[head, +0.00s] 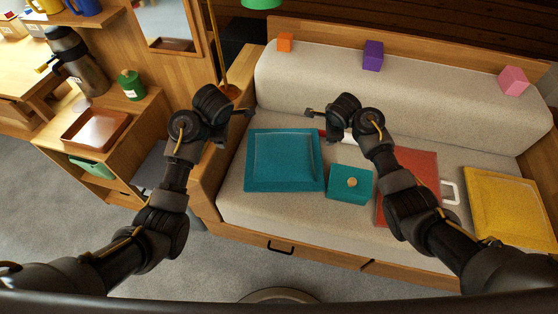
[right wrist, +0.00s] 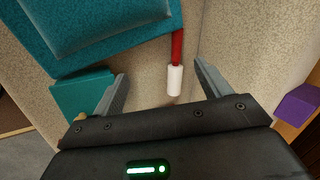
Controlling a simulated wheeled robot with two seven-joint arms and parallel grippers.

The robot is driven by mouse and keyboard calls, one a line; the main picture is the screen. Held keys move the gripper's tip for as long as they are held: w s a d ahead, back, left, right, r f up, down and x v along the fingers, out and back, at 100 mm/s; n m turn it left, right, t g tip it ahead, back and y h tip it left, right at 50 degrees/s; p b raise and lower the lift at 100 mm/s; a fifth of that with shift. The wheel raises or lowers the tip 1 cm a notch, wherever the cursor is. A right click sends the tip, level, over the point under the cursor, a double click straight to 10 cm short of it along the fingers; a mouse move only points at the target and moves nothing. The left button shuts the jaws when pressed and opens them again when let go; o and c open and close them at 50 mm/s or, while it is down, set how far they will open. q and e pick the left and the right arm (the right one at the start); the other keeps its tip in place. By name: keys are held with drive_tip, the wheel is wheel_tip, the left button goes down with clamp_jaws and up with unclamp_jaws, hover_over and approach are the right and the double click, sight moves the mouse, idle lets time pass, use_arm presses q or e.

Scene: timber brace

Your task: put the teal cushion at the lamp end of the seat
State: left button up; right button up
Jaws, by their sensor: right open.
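The teal cushion (head: 284,160) lies flat on the left part of the light seat (head: 300,213), close to the seat's left wooden end. The lamp's green shade (head: 262,3) and brass pole show beyond that end. My left gripper (head: 240,127) is open and empty, above the cushion's left back corner. My right gripper (head: 314,124) is open above the seat, near the cushion's right back corner. The right wrist view shows its spread fingers (right wrist: 162,82), with the cushion (right wrist: 105,25) beyond them at upper left.
A teal box with a knob (head: 349,186) sits right of the cushion. A red-handled thing with a white end (right wrist: 175,78) lies behind it. A rust cushion (head: 420,165) and yellow cushion (head: 503,205) lie right. Orange, purple (head: 373,55) and pink blocks sit on the backrest.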

drive_tip(key=v, duration=0.7)
idle(0.8)
